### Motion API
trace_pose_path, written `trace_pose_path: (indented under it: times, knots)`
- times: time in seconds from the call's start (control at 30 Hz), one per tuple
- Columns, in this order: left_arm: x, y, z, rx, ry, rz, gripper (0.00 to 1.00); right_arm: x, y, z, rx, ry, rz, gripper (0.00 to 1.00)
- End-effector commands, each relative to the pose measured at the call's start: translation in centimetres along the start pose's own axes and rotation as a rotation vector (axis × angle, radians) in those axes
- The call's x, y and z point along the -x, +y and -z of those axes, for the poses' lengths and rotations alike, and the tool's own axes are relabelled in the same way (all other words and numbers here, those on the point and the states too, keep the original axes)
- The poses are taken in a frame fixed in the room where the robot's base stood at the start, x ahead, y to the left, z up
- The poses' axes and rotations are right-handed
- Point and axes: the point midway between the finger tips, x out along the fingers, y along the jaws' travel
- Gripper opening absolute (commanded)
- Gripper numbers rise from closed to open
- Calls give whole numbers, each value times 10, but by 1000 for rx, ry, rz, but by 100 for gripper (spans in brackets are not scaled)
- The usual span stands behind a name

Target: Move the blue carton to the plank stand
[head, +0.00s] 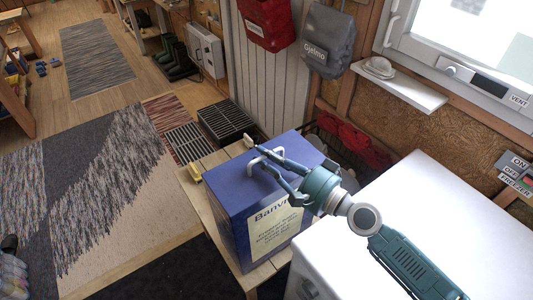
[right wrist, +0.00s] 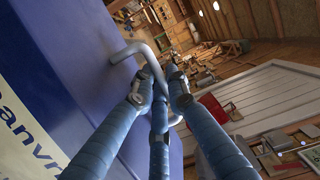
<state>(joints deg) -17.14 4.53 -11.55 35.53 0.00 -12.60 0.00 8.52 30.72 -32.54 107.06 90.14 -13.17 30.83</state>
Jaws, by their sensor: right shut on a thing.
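The blue carton (head: 240,184) is a tall box with a cream label and a grey metal handle (head: 268,155) on top. It stands upright over the plank stand (head: 202,196), whose pale boards show along its left and front sides. I cannot tell whether its hidden base touches the boards. My right gripper (head: 262,163) reaches in from the right and is shut on the handle. In the right wrist view the fingers (right wrist: 158,85) close around the handle (right wrist: 150,58), beside the carton's blue face (right wrist: 85,50). My left gripper is not in view.
A white freezer top (head: 440,215) fills the right, close beside the carton. Dark crates (head: 225,121) stand on the floor behind. A wall shelf (head: 400,92) juts out under the window. The rug (head: 110,190) at left is mostly clear.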

Motion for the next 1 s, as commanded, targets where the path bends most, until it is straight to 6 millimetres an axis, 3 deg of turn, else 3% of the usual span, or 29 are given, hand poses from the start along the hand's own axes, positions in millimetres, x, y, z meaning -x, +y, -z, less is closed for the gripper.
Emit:
trace_pose_path:
  times: [0.03,0.17,0.63,0.67,0.73,1.0]
  knots:
    - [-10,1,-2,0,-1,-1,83,-1,9,1,-3,3,7,0]
    - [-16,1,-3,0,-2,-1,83,-1,20,0,-1,2,8,0]
    - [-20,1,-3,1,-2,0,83,-1,24,0,1,1,8,0]
    - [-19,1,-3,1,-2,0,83,0,28,0,-1,-1,0,19]
    - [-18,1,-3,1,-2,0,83,0,28,0,-1,-1,-1,32]
    - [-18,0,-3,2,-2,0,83,0,27,0,-1,-1,-1,32]
